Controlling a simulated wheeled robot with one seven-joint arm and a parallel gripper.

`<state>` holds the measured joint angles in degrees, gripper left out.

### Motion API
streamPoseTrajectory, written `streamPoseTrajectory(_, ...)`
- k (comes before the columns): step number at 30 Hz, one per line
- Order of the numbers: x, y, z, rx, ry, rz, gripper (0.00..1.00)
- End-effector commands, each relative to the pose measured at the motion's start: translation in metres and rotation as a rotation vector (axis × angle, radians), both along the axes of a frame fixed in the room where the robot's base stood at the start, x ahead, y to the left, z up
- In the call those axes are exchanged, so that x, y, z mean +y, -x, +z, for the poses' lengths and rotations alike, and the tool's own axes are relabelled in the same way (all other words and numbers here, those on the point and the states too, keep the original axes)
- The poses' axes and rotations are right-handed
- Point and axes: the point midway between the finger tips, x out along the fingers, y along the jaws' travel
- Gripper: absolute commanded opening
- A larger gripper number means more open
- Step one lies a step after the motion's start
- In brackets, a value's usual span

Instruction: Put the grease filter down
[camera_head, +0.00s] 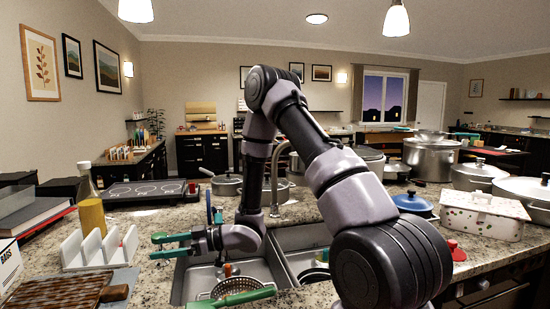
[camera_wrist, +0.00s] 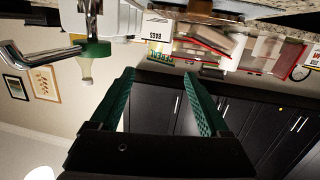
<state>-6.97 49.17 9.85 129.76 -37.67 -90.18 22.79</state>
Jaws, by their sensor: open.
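My gripper (camera_head: 158,245) is at the left of the sink, its green fingers apart and pointing left over the counter edge. In the wrist view, my gripper (camera_wrist: 158,73) is also open, with nothing between its fingers. A brown ribbed, slatted panel (camera_head: 55,289) lies flat on the counter at the lower left, apart from my gripper. It may be the grease filter, but I cannot tell for sure.
A white slotted rack (camera_head: 92,250) stands left of my gripper, with a yellow bottle (camera_head: 91,217) behind it. The sink (camera_head: 185,284) holds a strainer (camera_head: 235,287). A black cooktop (camera_head: 145,191) lies behind. Pots and a speckled white box (camera_head: 485,215) crowd the right.

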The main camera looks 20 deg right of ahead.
Motion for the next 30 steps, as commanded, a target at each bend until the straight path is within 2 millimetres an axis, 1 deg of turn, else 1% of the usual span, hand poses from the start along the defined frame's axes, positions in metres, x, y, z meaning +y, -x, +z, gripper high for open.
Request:
streamPoseTrajectory(1,-0.010,-0.020,0.016,-0.018,0.055,-0.065,0.80)
streamPoseTrajectory(2,-0.017,-0.032,0.023,-0.021,0.093,-0.110,0.80)
streamPoseTrajectory(3,-0.028,-0.048,0.035,-0.025,0.144,-0.176,0.80)
streamPoseTrajectory(5,-0.049,-0.069,0.054,-0.022,0.216,-0.282,0.80)
streamPoseTrajectory(6,-0.064,-0.081,0.067,-0.015,0.259,-0.354,0.80)
streamPoseTrajectory(8,-0.089,-0.095,0.088,0.000,0.316,-0.462,0.80)
streamPoseTrajectory(9,-0.107,-0.102,0.102,0.012,0.350,-0.534,0.80)
streamPoseTrajectory(10,-0.120,-0.105,0.113,0.026,0.372,-0.587,0.80)
streamPoseTrajectory(11,-0.133,-0.107,0.124,0.040,0.392,-0.640,0.80)
streamPoseTrajectory(12,-0.152,-0.107,0.139,0.063,0.415,-0.710,0.80)
streamPoseTrajectory(14,-0.179,-0.104,0.161,0.103,0.441,-0.813,0.80)
streamPoseTrajectory(15,-0.196,-0.099,0.176,0.134,0.453,-0.879,0.80)
streamPoseTrajectory(17,-0.222,-0.087,0.195,0.189,0.465,-0.974,0.80)
streamPoseTrajectory(18,-0.237,-0.077,0.208,0.228,0.465,-1.035,0.80)
streamPoseTrajectory(20,-0.258,-0.058,0.226,0.295,0.461,-1.118,0.80)
streamPoseTrajectory(21,-0.271,-0.043,0.236,0.345,0.453,-1.167,0.80)
streamPoseTrajectory(23,-0.286,-0.018,0.250,0.422,0.434,-1.234,0.80)
streamPoseTrajectory(25,-0.300,0.015,0.263,0.522,0.402,-1.297,0.80)
streamPoseTrajectory(26,-0.304,0.029,0.268,0.567,0.386,-1.319,0.80)
streamPoseTrajectory(27,-0.308,0.050,0.273,0.627,0.361,-1.343,0.80)
streamPoseTrajectory(29,-0.310,0.079,0.280,0.716,0.324,-1.365,0.80)
streamPoseTrajectory(30,-0.310,0.098,0.283,0.773,0.297,-1.371,0.80)
